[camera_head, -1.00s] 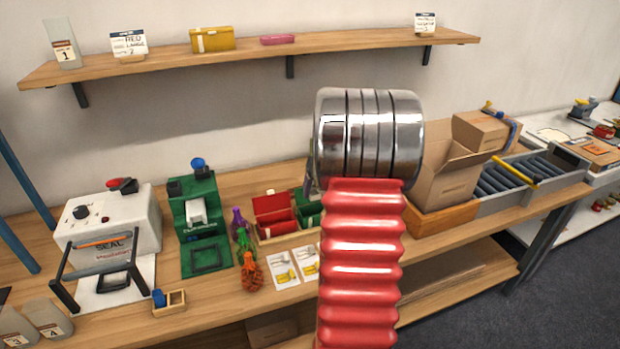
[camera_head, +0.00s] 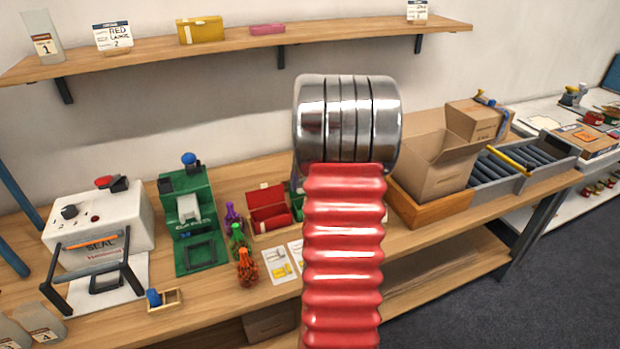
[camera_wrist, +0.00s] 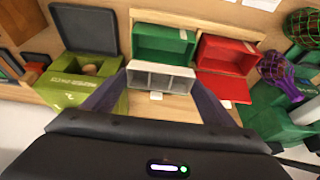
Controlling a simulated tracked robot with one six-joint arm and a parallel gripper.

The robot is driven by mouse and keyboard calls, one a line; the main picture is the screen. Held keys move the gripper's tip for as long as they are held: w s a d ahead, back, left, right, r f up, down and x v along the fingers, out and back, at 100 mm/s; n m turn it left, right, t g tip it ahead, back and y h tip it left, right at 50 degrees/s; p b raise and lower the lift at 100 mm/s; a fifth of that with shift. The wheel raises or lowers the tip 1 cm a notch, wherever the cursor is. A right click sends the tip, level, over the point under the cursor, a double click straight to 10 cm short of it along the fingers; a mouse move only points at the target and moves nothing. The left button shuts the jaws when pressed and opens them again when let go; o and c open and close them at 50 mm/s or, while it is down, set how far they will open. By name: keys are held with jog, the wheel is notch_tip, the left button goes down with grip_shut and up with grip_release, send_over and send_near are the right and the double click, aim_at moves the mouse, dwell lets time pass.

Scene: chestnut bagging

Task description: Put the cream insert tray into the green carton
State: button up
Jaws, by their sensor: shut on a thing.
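My gripper (camera_wrist: 159,80) is shut on the cream insert tray (camera_wrist: 160,67), a pale open box with dividers, held between the two dark fingers in the wrist view. The open green carton (camera_wrist: 165,42) is just beyond the tray, above it in the picture. The tray overlaps its near side; I cannot tell whether they touch. In the head view my arm hides the gripper, the tray and most of the green carton; only a sliver of the carton (camera_head: 297,207) shows.
An open red carton (camera_wrist: 228,58) stands to the right of the green one in the wooden holder (camera_head: 262,236). An olive-green box (camera_wrist: 85,95) is at the left in the wrist view.

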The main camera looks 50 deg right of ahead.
jog(key=shift+f, duration=2.65)
jog(key=o, duration=0.8)
jog(key=shift+o, duration=0.2)
jog(key=shift+r, duration=0.1)
jog(key=shift+r, duration=4.4)
jog(key=shift+o, duration=0.2)
